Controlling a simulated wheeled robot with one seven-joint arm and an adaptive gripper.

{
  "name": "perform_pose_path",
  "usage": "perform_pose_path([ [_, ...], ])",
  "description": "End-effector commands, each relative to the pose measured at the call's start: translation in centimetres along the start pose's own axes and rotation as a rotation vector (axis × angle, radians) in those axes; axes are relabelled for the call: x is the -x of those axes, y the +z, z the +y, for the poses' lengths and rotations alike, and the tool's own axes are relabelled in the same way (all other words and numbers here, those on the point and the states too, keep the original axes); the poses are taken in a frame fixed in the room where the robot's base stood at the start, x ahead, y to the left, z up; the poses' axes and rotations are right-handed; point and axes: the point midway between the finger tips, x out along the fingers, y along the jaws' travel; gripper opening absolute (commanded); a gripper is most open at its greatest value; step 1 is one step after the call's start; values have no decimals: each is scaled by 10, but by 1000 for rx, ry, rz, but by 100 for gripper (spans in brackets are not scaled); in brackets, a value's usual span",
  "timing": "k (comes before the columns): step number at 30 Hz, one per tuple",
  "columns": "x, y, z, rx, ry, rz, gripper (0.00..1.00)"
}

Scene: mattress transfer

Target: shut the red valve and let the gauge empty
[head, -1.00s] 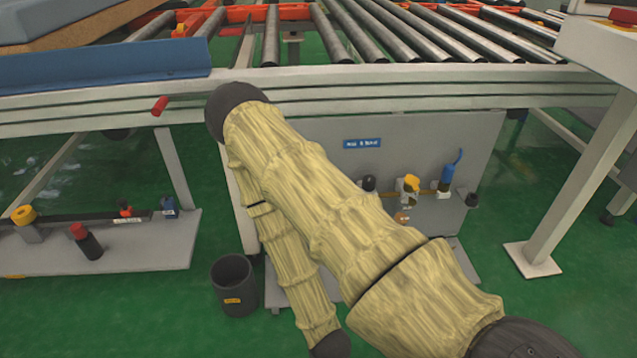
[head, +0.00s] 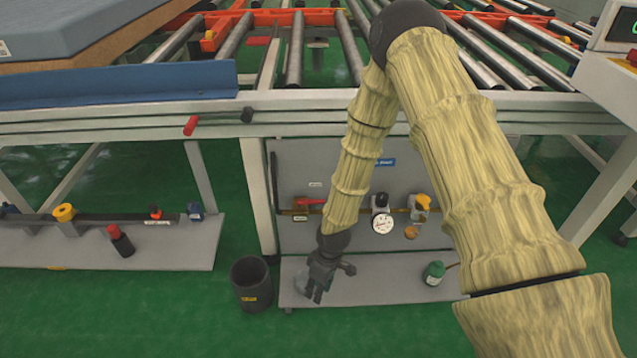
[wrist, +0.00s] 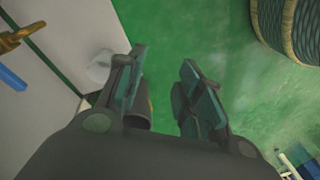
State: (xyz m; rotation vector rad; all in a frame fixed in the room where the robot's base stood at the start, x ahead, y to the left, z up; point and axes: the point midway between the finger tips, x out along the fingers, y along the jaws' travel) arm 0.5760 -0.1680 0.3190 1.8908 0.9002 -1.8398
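The red valve (head: 309,202) is on a brass pipe on the grey panel under the roller conveyor in the head view. Its red handle lies about level, along the pipe; my forearm hides what is just to its right. The round white gauge (head: 382,224) is further right on the same pipe; its needle is too small to read. My gripper (head: 326,288) hangs below the valve, above the left part of the low grey shelf, apart from the valve. In the wrist view my gripper (wrist: 160,82) has its fingers spread, with nothing seen held between them.
A dark bin (head: 251,283) stands on the floor left of the grey shelf (head: 385,284). A green bottle (head: 433,273) stands on the shelf. A yellow-topped fitting (head: 421,204) is right of the gauge. A red-tipped lever (head: 191,125) juts from the conveyor frame.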

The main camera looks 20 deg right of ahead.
Motion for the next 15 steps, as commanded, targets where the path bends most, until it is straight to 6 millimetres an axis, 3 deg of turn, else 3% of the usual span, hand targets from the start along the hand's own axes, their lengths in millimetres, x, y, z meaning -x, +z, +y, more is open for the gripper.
perform_pose_path([
  [1, 42, -30, 18, 77, 13, 5, 36],
  [6, 145, -96, 77, 329, 63, -40, 36],
  [9, 200, -120, 106, 438, 96, -76, 36],
  [12, 242, -136, 127, 512, 123, -109, 36],
  [15, 266, -143, 140, 552, 139, -131, 36],
])
